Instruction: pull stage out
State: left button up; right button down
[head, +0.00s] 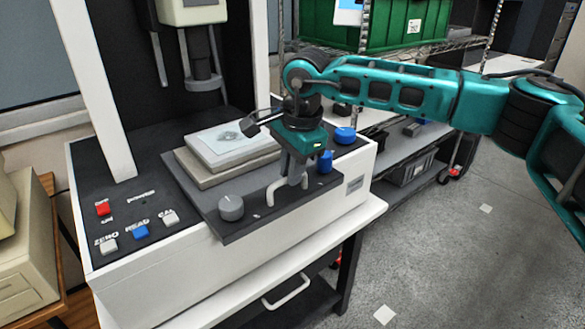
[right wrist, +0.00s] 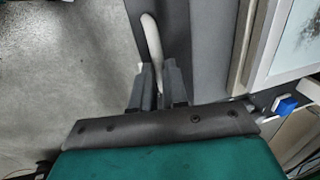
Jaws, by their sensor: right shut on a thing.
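The stage is a dark grey plate (head: 215,213) on the front of the white machine base (head: 225,260). Its front edge sticks out past the base's front face. A pale slab with a glass-like sample (head: 228,138) lies on it. A light curved handle (head: 271,191) stands at the stage's front edge. My right gripper (head: 293,180) is above that edge and shut on the handle. In the right wrist view, the handle (right wrist: 152,42) rises from between the two fingers (right wrist: 160,85). My left gripper is not in view.
A grey knob (head: 231,207) and blue knobs (head: 345,134) sit near the stage. Buttons (head: 140,231) are on the base's left. A white column (head: 95,80) stands behind. A wire shelf holds a green crate (head: 400,25). The floor (head: 450,240) at right is clear.

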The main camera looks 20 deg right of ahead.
jog(key=shift+w, duration=0.1)
jog(key=c, duration=1.1)
grip_release()
jog(key=shift+c, duration=0.2)
notch_tip(320, 180, up, 13)
jog(key=s, duration=0.2)
jog(key=shift+s+d+f, duration=0.15)
jog(key=shift+s+d, duration=0.05)
jog(key=shift+d, duration=0.2)
